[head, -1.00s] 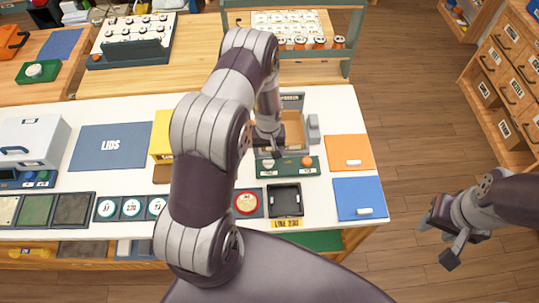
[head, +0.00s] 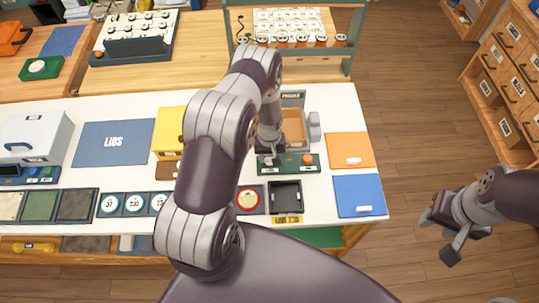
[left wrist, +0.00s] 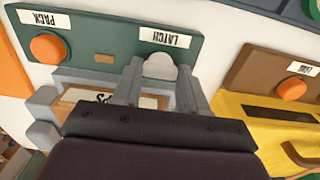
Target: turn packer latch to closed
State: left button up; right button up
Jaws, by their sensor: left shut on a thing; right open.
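The packer (head: 293,127) is a grey box with an open, brown-lined top at the right end of the white table. Its green front panel (head: 290,168) carries an orange button (head: 307,159). In the left wrist view the panel (left wrist: 105,45) shows a PACK label by the orange button (left wrist: 48,47) and a LATCH label by a pale rounded knob (left wrist: 160,66). My left gripper (left wrist: 162,80) is shut on this latch knob, one finger on each side. In the head view my left gripper (head: 269,157) partly covers the latch. My right gripper (head: 442,231) is open and empty above the floor.
A yellow box (head: 169,133) stands left of the packer, partly behind my left arm. Orange (head: 348,149) and blue (head: 358,195) panels lie to the right. A black tray (head: 286,197) lies in front. Open floor surrounds my right gripper.

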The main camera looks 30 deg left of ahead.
pick_arm(q)
jog(key=m+b, duration=0.2)
jog(key=m, duration=0.1)
jog(key=shift+f, duration=0.15)
jog(key=m+b, duration=0.3)
jog(key=m, duration=0.2)
jog(key=shift+m, duration=0.3)
jog(key=m+b, duration=0.2)
jog(key=m, duration=0.2)
jog(key=m+b, duration=0.1)
jog(key=m, duration=0.4)
jog(key=shift+r, duration=0.2)
jog(key=shift+m, duration=0.3)
jog(key=o, duration=1.1)
jog(key=shift+c, duration=0.2)
